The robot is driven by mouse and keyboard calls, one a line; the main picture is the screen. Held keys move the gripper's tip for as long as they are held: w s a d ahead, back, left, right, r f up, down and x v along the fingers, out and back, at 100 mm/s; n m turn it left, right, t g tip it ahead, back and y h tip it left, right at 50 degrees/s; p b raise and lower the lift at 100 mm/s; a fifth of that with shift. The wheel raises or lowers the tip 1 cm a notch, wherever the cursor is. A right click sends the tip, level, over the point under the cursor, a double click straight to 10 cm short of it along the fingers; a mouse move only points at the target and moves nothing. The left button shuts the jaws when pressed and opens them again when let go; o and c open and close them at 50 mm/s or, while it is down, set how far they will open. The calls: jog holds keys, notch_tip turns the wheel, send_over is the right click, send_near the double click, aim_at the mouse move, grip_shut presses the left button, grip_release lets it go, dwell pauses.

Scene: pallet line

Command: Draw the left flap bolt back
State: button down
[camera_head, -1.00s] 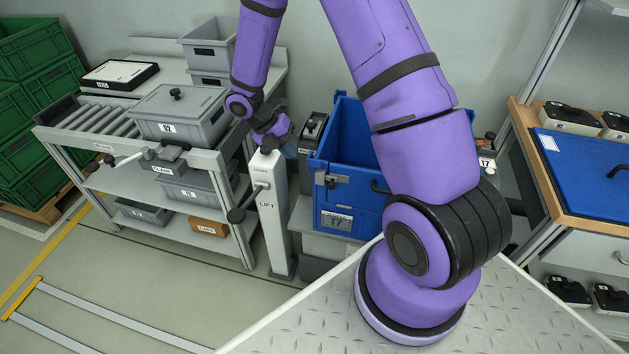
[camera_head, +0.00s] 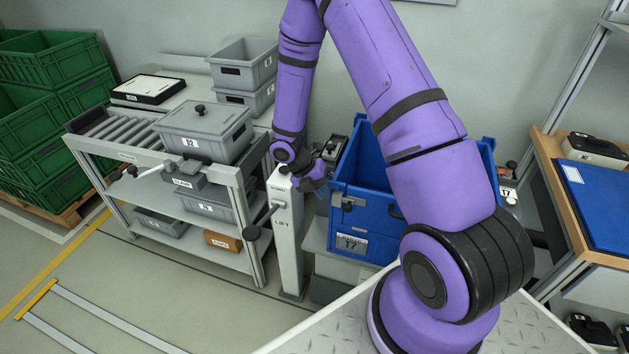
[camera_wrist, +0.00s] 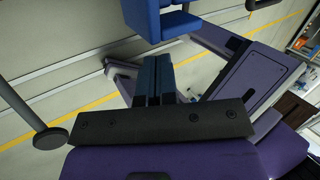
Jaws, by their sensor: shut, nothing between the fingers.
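The blue crate (camera_head: 400,247) with a front flap and a "17" label stands right of the lift post. A small dark fitting (camera_head: 347,205), which looks like the left flap bolt, sits at the flap's upper left; its exact position is too small to tell. My gripper (camera_head: 322,187) is just left of the crate's front left corner, above and beside the lift post. In the wrist view the fingers (camera_wrist: 153,78) are together and empty, with part of the blue crate (camera_wrist: 150,22) beyond their tips. My arm hides the right part of the crate.
The grey lift post (camera_head: 287,235) with its black-knobbed lever (camera_head: 252,232) stands close below my gripper. A roller bench (camera_head: 140,155) with a lidded grey box (camera_head: 205,135) is on the left. A wooden-edged bench (camera_head: 550,170) stands right.

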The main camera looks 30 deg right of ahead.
aim_at(353, 205)
jog(key=s+d+f, duration=0.3)
jog(key=shift+d+f, duration=0.2)
dwell(0.3)
jog(key=s+d, duration=0.2)
jog(key=s, duration=0.1)
jog(key=shift+s+d, duration=0.25)
jog(key=shift+d, duration=0.05)
jog(key=shift+a, duration=0.1)
